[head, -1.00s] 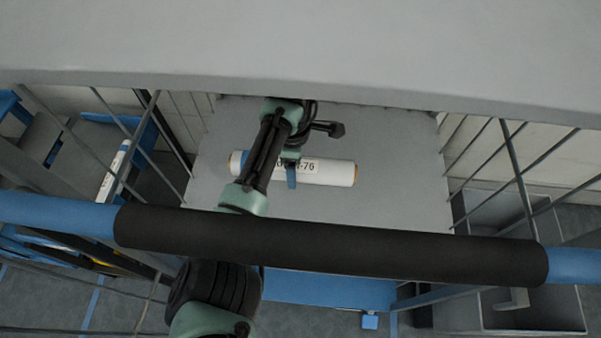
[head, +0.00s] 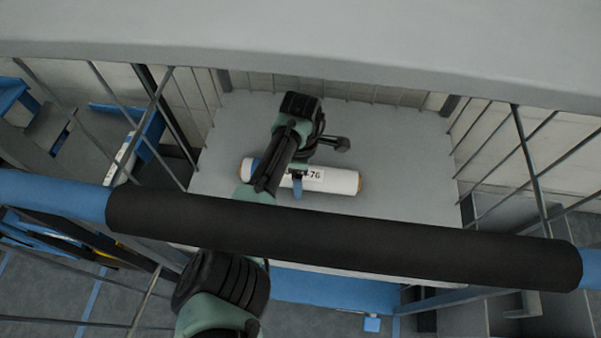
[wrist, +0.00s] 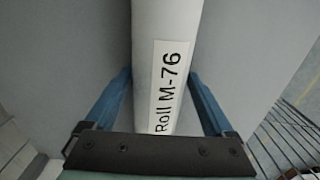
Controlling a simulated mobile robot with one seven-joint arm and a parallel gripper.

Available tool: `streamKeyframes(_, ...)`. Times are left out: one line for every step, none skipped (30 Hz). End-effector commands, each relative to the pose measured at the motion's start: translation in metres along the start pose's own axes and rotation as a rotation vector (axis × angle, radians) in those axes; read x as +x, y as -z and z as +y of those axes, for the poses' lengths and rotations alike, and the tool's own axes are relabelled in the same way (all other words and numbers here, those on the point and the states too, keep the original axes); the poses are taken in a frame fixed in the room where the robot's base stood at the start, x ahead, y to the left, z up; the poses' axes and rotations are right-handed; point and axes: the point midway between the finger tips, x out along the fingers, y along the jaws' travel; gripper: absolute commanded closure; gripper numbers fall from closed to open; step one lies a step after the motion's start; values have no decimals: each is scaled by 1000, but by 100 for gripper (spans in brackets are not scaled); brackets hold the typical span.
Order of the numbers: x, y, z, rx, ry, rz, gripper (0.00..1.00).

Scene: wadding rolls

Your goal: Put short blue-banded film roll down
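The film roll (head: 341,182) is white with brown ends and a label that ends in 76. A patch of blue shows near its left end, partly behind my arm. My gripper (head: 297,181) is at the roll's middle, with a blue finger in front of it. In the wrist view the roll (wrist: 166,25) runs between both blue fingers, its label reading Roll M-76. The fingers (wrist: 161,76) appear closed against its sides. The roll is over a flat grey surface (head: 405,135); I cannot tell whether it touches it.
Wire mesh sides (head: 530,165) stand left and right of the grey surface. A black padded bar (head: 400,248) crosses the front, and a grey ledge (head: 300,35) crosses the top. Another white roll (head: 121,160) lies at the left. The surface is clear right of the roll.

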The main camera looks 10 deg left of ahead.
Motion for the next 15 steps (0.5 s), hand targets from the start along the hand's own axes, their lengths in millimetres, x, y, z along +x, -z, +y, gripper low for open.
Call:
streamKeyframes(0,0,0,0,0,0,1)
streamKeyframes(0,0,0,0,0,0,0)
streamKeyframes(0,0,0,0,0,0,0)
streamKeyframes(0,0,0,0,0,0,0)
streamKeyframes(0,0,0,0,0,0,0)
streamKeyframes(0,0,0,0,0,0,0)
streamKeyframes(0,0,0,0,0,0,0)
streamKeyframes(-1,0,0,0,0,0,0)
streamKeyframes(-2,0,0,0,0,1,0)
streamKeyframes(-4,0,0,1,0,1,0)
streamKeyframes(-6,1,0,1,-1,2,0)
streamKeyframes(-10,0,0,1,-1,0,0)
streamKeyframes(-14,0,0,0,-2,-1,0)
streamKeyframes(-20,0,0,0,-2,-2,0)
streamKeyframes(-27,0,0,0,-2,-1,0)
